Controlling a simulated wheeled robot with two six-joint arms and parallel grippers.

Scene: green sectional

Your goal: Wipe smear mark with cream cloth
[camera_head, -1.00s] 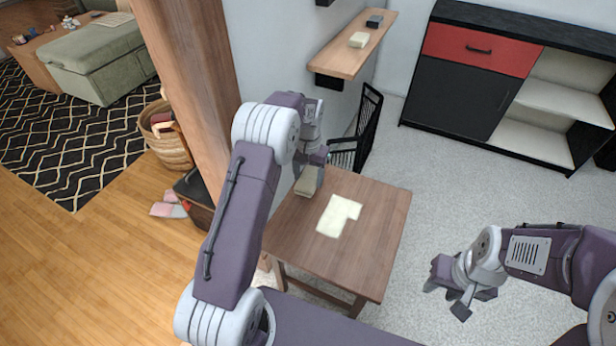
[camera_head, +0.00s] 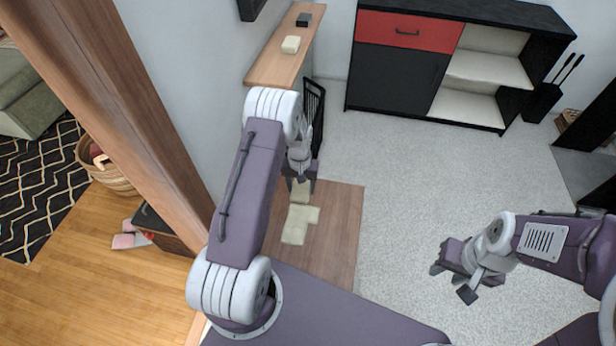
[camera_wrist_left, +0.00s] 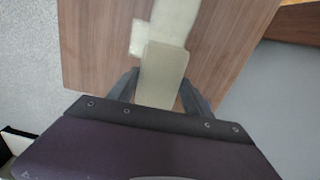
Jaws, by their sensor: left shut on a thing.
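A pale cream smear mark (camera_head: 299,224) with a stepped outline lies on the brown wooden table (camera_head: 342,225). It also shows in the left wrist view (camera_wrist_left: 174,18). My left gripper (camera_head: 300,184) is over the table, at the far end of the smear in the head view. It is shut on the cream cloth (camera_wrist_left: 163,72), a folded, strip-like piece sticking out between the fingers. The cloth overlaps the smear's end in the wrist view; I cannot tell whether it touches the table. My right gripper (camera_head: 451,282) is open and empty above the grey carpet, right of the table.
A wooden shelf (camera_head: 270,62) on the wall holds a cream block (camera_head: 291,44) and a dark block (camera_head: 304,19). A black chair (camera_head: 314,105) stands behind the table. A thick wooden post (camera_head: 130,110) is at left. A black and red cabinet (camera_head: 395,72) stands at the back.

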